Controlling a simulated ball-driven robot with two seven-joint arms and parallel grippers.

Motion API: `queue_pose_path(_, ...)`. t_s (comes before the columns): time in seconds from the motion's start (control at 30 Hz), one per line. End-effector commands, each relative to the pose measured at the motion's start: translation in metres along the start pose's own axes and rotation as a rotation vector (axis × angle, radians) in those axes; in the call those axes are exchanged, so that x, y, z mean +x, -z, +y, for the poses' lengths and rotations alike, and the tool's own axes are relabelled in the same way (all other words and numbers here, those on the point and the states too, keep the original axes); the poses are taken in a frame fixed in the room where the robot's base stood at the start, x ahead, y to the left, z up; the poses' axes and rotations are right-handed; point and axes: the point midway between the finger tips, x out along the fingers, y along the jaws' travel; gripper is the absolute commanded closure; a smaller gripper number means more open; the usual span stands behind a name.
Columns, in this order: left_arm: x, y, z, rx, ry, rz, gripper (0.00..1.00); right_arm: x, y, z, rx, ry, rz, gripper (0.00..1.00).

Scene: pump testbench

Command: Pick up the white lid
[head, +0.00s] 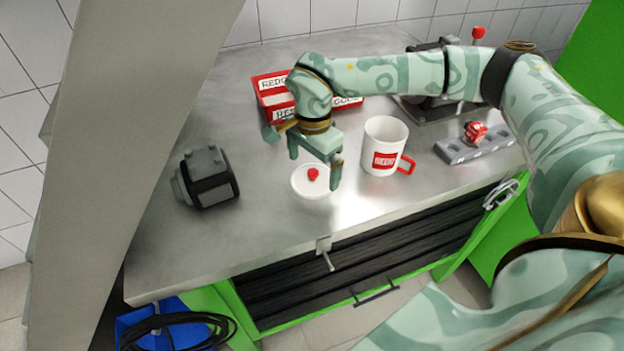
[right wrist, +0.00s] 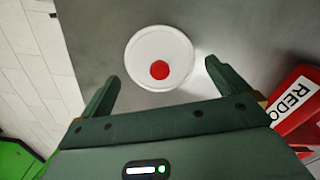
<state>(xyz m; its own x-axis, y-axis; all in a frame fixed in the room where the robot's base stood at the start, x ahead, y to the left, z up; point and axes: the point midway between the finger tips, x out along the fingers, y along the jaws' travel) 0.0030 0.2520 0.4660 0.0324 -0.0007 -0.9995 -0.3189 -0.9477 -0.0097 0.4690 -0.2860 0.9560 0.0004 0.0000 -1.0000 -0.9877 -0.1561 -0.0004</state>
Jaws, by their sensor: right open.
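The white lid (head: 309,184) is a round disc with a small red knob, lying on the metal table left of the white mug (head: 383,146). It also shows in the right wrist view (right wrist: 150,48), with its red knob (right wrist: 160,70). My right gripper (head: 315,169) is open and empty. Its two fingers point down at the lid, one to each side in the head view. In the right wrist view the lid lies beyond and between the fingertips (right wrist: 160,78). I cannot tell the exact height of the fingers over the lid. My left gripper is not in view.
A dark pump-like block (head: 207,178) stands at the left. A red box (head: 270,88) lies behind my gripper. A grey holder (head: 474,146) with a red part is at the right. A small clamp handle (head: 325,250) sits at the table's front edge. Table between block and lid is clear.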

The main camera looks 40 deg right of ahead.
Motion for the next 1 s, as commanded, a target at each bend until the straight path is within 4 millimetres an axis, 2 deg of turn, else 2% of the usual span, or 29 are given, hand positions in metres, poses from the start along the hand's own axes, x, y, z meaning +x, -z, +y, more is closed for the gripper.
queue_pose_path(0.03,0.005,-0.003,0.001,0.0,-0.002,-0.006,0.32,0.013,0.0,0.001,0.0,-0.006,0.0,0.0)
queue_pose_path(0.1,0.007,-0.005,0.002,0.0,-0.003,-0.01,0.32,0.021,0.0,0.0,0.0,-0.003,0.0,0.0)
queue_pose_path(0.33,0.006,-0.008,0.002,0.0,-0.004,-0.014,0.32,0.021,0.0,0.0,0.0,0.0,0.0,0.0)
queue_pose_path(0.4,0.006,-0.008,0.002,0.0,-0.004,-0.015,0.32,0.021,0.0,0.0,0.0,0.0,0.0,0.19)
queue_pose_path(0.43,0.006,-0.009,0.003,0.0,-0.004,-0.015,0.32,0.021,0.0,0.0,0.0,0.0,0.0,0.22)
queue_pose_path(0.7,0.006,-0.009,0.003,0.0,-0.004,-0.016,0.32,0.021,0.0,0.0,0.0,0.0,0.0,0.22)
queue_pose_path(0.87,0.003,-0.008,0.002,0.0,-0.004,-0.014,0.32,0.013,0.0,0.0,-0.001,0.002,0.0,0.22)
queue_pose_path(1.0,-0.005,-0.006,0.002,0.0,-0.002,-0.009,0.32,-0.007,0.0,0.0,0.0,0.004,0.001,0.22)
